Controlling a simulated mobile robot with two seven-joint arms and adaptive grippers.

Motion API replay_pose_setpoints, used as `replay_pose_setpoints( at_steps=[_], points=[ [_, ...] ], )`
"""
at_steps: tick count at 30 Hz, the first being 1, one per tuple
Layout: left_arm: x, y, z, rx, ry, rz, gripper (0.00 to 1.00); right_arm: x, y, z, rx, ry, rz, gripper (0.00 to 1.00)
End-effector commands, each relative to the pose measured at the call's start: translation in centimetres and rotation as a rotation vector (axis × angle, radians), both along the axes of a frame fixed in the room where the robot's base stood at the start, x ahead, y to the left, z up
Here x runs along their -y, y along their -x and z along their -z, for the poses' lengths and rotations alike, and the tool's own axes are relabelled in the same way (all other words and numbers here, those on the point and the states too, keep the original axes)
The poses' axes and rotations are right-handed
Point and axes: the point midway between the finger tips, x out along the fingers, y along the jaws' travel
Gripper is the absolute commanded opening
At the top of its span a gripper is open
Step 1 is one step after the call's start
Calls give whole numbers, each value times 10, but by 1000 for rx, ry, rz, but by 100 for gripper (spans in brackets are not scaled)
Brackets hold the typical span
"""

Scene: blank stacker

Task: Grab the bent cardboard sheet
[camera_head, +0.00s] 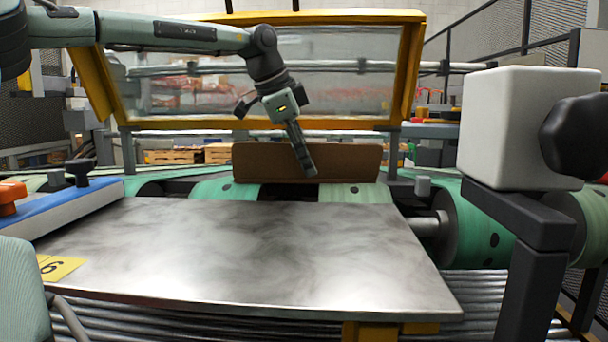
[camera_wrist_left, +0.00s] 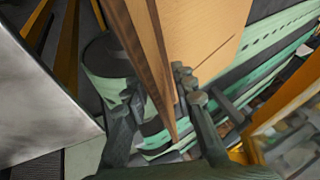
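The bent cardboard sheet (camera_head: 215,165) stands as a brown panel behind the metal plate, on the green rollers. In the left wrist view its tan face (camera_wrist_left: 205,30) and darker brown edge fill the upper middle. My left gripper (camera_head: 303,165) reaches down over the sheet, its front finger overlapping the sheet's right half. In the left wrist view the fingers of this gripper (camera_wrist_left: 158,92) are apart, one on each side of the sheet's edge. A gap seems to show beside the sheet; firm contact cannot be seen. My right gripper is not in view.
A shiny metal plate (camera_head: 230,250) lies in front. A yellow-framed clear guard (camera_head: 330,85) rises behind the sheet. A white block with a black knob (camera_head: 515,125) stands at right. A blue and white bar (camera_head: 75,205) lies at left. Green rollers (camera_head: 480,225) flank the plate.

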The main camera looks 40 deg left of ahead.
Motion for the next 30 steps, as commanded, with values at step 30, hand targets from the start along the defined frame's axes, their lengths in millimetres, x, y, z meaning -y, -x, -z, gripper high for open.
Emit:
replay_pose_setpoints(
  at_steps=[30],
  points=[
    [0,0,-37,2,-4,-1,0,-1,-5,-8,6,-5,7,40]
  ],
)
